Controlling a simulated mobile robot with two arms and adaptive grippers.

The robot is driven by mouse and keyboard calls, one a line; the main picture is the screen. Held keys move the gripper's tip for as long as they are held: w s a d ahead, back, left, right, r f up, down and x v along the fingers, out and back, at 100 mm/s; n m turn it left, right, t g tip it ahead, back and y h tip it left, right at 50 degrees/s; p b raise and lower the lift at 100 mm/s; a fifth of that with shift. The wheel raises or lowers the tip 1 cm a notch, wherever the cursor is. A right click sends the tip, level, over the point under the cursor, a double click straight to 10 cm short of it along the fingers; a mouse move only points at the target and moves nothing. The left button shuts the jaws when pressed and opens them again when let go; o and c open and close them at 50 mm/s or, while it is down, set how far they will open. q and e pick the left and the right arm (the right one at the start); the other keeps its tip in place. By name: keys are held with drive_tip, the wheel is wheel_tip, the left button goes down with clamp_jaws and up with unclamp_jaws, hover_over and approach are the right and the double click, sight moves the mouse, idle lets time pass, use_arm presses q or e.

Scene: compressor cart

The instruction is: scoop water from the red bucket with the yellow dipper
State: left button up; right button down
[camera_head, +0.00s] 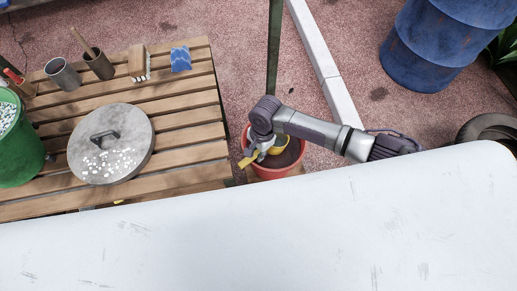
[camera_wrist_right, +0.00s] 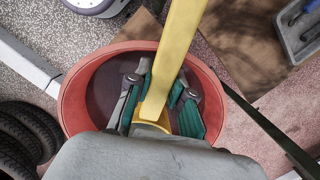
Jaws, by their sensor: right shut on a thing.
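The red bucket (camera_head: 298,165) stands beside the right end of the slatted wooden table in the head view; its rim also circles most of the right wrist view (camera_wrist_right: 75,100). My right gripper (camera_head: 262,150) is over the bucket and shut on the yellow dipper (camera_head: 279,147). In the right wrist view the dipper's yellow handle (camera_wrist_right: 178,50) passes between the two green-padded fingers (camera_wrist_right: 160,103), with part of its cup showing below. The dark inside of the bucket shows around it; the water level and whether the cup holds water cannot be told. My left gripper is not in view.
The wooden table (camera_head: 180,132) holds a round metal lid (camera_head: 85,160), a green bucket (camera_head: 18,150), cups, a brush and a blue sponge (camera_head: 181,59). A green post (camera_head: 273,50) rises behind the bucket. A white surface (camera_head: 270,230) fills the front. A blue barrel (camera_head: 430,45) stands back right.

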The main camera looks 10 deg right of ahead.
drive_tip(key=shift+s+a+r+t+h+p, duration=0.15)
drive_tip(key=shift+r+h+p, duration=0.1)
drive_tip(key=shift+r+p, duration=0.8)
drive_tip(key=shift+w+a+r+t+h+p, duration=0.15)
drive_tip(key=shift+r+h+p, duration=0.1)
drive_tip(key=shift+r+p, duration=0.8)
use_arm(q)
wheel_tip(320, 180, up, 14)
drive_tip(key=p, duration=0.8)
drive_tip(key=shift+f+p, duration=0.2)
drive_tip(key=shift+p, duration=0.2)
use_arm(e)
drive_tip(key=shift+h, duration=0.3)
wheel_tip(320, 180, up, 6)
drive_tip(key=shift+s+r, duration=0.1)
drive_tip(key=shift+r, duration=0.15)
